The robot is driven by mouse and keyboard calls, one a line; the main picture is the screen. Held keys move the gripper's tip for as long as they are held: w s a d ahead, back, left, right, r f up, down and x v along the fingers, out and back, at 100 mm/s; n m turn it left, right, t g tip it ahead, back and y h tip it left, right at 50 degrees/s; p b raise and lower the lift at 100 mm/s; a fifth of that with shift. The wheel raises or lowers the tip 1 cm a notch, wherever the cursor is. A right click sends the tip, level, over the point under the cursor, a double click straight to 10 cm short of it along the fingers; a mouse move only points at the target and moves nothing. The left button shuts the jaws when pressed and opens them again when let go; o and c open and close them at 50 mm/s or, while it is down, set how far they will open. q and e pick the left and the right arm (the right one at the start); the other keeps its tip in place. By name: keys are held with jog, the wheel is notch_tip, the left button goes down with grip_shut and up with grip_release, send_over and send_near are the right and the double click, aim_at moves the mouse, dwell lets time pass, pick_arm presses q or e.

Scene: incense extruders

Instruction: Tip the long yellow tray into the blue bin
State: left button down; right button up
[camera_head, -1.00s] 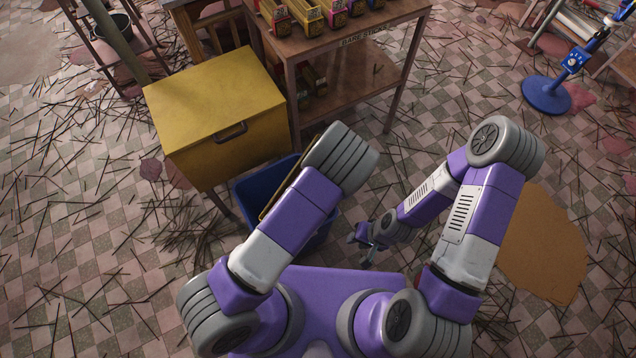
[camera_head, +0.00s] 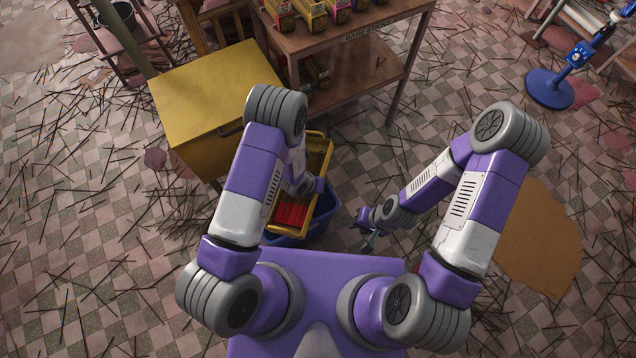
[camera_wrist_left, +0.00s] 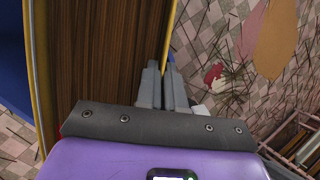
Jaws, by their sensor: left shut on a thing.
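The long yellow tray (camera_head: 318,150) is over the blue bin (camera_head: 325,212) in the head view, with its inside facing up toward the camera. Red pieces (camera_head: 290,214) lie at its near end. In the left wrist view its yellow rim (camera_wrist_left: 172,30) and brown wood-grain surface (camera_wrist_left: 105,50) show. My left gripper (camera_wrist_left: 168,75) is shut on that rim. The left forearm hides part of the tray in the head view. The bin's inside is mostly hidden under the tray. My right gripper (camera_head: 372,244) looks open and empty, right of the bin.
A yellow box-like cabinet (camera_head: 205,95) stands left of the bin, close to my left arm. A wooden table (camera_head: 385,30) with several extruders is behind. A blue round stand base (camera_head: 549,88) is at the right. Thin sticks litter the tiled floor.

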pick_arm(q)
jog(key=shift+w+a+n+h, duration=0.15)
jog(key=shift+a+n+h, duration=0.15)
jog(key=shift+h, duration=0.9)
jog(key=shift+w+a+r+g+h, duration=0.15)
jog(key=shift+a+r+g+h, duration=0.2)
jog(key=shift+a+h, duration=0.4)
jog(key=shift+w+a+r+n+h, duration=0.1)
jog(key=shift+a+r+n+h, duration=0.25)
jog(key=shift+h, duration=0.5)
jog(key=shift+a+r+h+b, duration=0.1)
jog(key=shift+a+h+b, duration=0.35)
jog(key=shift+h, duration=0.25)
jog(key=shift+w+a+r+n+h+b, duration=0.15)
jog(key=shift+a+n+h+b, duration=0.1)
jog(key=shift+a+h+b, duration=0.4)
jog(key=shift+w+a+r+n+h+b, duration=0.1)
jog(key=shift+w+a+n+h+b, duration=0.1)
jog(key=shift+a+h+b, duration=0.35)
jog(key=shift+a+r+h+b, duration=0.35)
jog(key=shift+a+h+b, duration=0.25)
jog(key=shift+b, duration=0.25)
jog(key=shift+a+r+n, duration=0.15)
jog(key=shift+n, duration=0.15)
